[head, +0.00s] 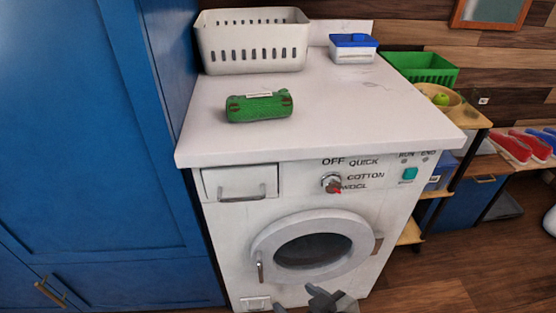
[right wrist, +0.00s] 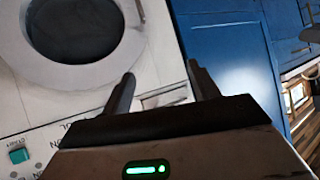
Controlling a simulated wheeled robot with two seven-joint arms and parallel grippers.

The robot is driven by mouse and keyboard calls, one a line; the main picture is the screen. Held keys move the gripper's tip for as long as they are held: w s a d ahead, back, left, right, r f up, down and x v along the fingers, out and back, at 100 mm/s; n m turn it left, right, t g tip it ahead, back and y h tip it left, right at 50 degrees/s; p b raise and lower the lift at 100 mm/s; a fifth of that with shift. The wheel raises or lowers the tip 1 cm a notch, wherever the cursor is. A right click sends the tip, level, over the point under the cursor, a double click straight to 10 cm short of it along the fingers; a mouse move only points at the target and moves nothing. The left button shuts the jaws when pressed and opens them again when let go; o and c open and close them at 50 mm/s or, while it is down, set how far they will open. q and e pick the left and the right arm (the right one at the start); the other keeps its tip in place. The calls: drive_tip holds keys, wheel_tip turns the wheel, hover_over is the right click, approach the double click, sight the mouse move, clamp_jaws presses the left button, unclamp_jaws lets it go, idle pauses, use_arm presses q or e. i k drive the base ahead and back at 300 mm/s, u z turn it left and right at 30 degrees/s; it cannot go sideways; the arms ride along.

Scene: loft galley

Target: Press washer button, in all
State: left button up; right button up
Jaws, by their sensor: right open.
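The white washer (head: 225,220) stands in the middle of the head view with its round door (head: 262,240) closed. The teal button (head: 409,173) is at the right end of its front panel, below the RUN and END lamps. In the right wrist view the button (right wrist: 18,156) is at the lower left. A dial (head: 331,182) with a red mark sits left of the button. My right gripper (head: 328,297) is open and empty in front of the washer's lower part, below and left of the button; its fingers also show in the wrist view (right wrist: 161,76). My left gripper is out of view.
On the washer top are a white basket (head: 252,45), a green cylindrical object (head: 259,106) and a blue-lidded box (head: 353,48). A blue cabinet (head: 90,130) stands close on the left. A wooden shelf cart (head: 465,112) with a green crate (head: 421,67) stands at right.

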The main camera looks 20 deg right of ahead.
sight(409, 173)
drive_tip(key=z, duration=1.6)
